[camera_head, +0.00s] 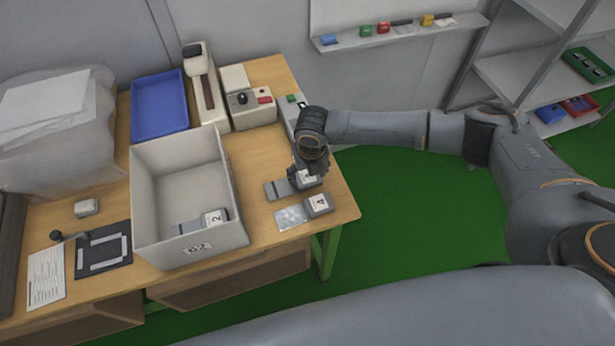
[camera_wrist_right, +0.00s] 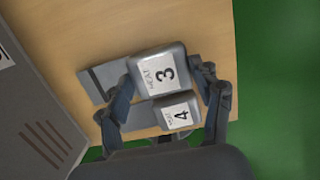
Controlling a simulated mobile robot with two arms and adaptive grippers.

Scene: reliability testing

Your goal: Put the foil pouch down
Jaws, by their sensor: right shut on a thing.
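In the right wrist view the fingers (camera_wrist_right: 170,92) are on both sides of the block marked 3 (camera_wrist_right: 160,72). The block marked 4 (camera_wrist_right: 178,116) is close by there. A flat grey plate (camera_head: 277,189) lies left of the held block. My left gripper is not in view.
A grey open box (camera_head: 160,198) left of the gripper contains a block marked 2 (camera_head: 214,217). A control box (camera_head: 247,105), blue tray (camera_head: 157,125) and bagged papers (camera_head: 52,120) stand behind. The table's right edge is close to the gripper, with green floor beyond.

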